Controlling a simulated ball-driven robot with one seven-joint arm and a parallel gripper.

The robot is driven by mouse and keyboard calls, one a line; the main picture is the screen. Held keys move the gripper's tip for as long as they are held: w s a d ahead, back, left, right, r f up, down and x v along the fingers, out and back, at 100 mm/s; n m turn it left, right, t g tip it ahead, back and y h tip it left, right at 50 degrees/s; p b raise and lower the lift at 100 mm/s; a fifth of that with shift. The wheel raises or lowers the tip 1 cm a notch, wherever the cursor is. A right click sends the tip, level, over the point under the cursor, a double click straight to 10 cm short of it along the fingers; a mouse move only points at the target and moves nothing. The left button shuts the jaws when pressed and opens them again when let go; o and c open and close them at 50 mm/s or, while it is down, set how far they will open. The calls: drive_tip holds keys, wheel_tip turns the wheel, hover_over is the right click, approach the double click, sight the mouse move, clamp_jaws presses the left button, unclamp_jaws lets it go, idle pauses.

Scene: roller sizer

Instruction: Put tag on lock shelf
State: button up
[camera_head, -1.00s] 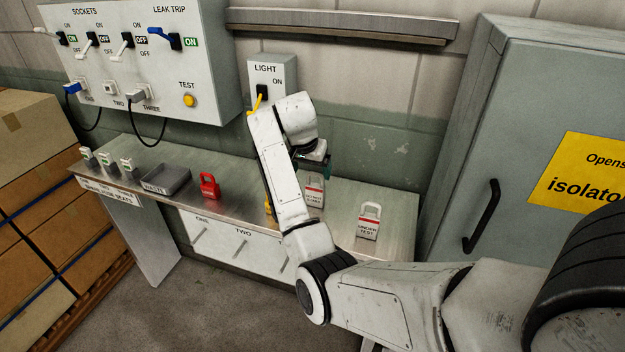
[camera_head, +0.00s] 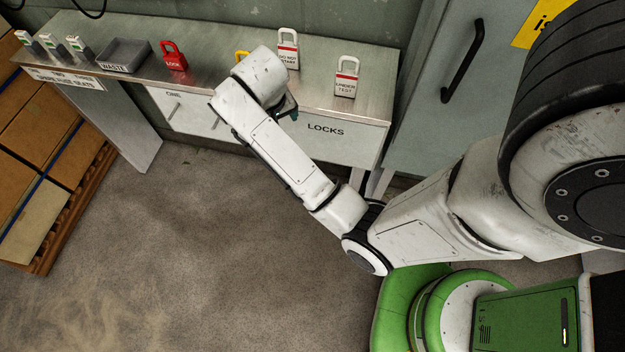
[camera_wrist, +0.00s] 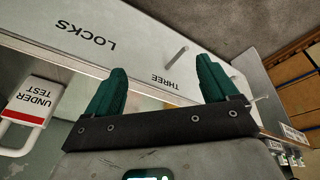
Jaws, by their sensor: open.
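Two white tags with a red band and a loop stand on the metal bench top. One reads DO NOT START (camera_head: 288,55), the other UNDER TEST (camera_head: 346,82). The UNDER TEST tag also shows upside down at the left of the wrist view (camera_wrist: 33,100). The word LOCKS (camera_head: 325,129) is on the bench's front panel, below the tags. My gripper (camera_wrist: 160,85) is open, its teal fingers wide apart with nothing between them. It is at the bench front near LOCKS and THREE; in the head view my arm mostly hides it.
A red padlock (camera_head: 173,56), a grey WASTE tray (camera_head: 124,55) and several small white-and-green blocks stand to the left on the bench. A yellow item (camera_head: 242,56) is partly behind my arm. A grey cabinet (camera_head: 434,95) stands at right, stacked boxes (camera_head: 50,125) at left. Floor before the bench is clear.

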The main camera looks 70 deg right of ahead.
drive_tip(key=s+a+f+n+y, duration=0.1)
drive_tip(key=s+a+f+n, duration=0.1)
drive_tip(key=s+a+n, duration=0.2)
drive_tip(key=s+a+f+n+y, duration=0.2)
drive_tip(key=s+a+f+n, duration=0.1)
drive_tip(key=s+a, duration=0.8)
drive_tip(key=shift+a+f+n, duration=0.3)
drive_tip(key=shift+a+n, duration=0.4)
drive_tip(key=shift+a, duration=0.35)
